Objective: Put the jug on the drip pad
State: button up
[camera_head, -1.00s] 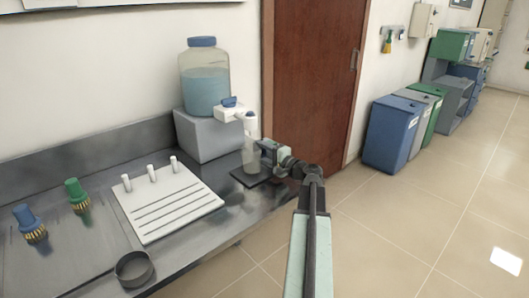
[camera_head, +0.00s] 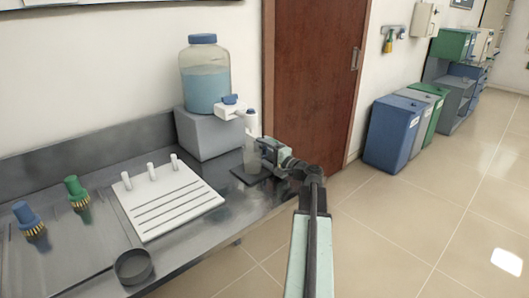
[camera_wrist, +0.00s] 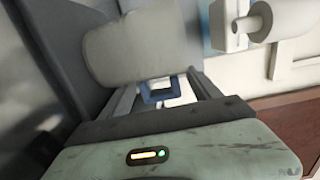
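The jug (camera_head: 252,158) is a pale, see-through vessel standing upright at the dark drip pad (camera_head: 239,175), below the white spout. I cannot make out whether its base touches the pad. My gripper (camera_head: 268,153) is at the jug's right side. In the wrist view the jug (camera_wrist: 135,48) fills the upper middle, just beyond my fingers. A blue loop, apparently its handle, lies between the fingertips of my gripper (camera_wrist: 162,90), close against both. My gripper appears shut on it, though the contact is partly hidden.
A water jar (camera_head: 205,88) stands on a grey block (camera_head: 208,135) behind the pad, with a white spout (camera_head: 235,112) overhead. A white pegged rack (camera_head: 168,205), a dark ring-shaped dish (camera_head: 133,266) and two brushes (camera_head: 76,191) are left on the bench.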

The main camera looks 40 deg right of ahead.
jog(key=s, duration=0.7)
jog(key=shift+s, duration=0.4)
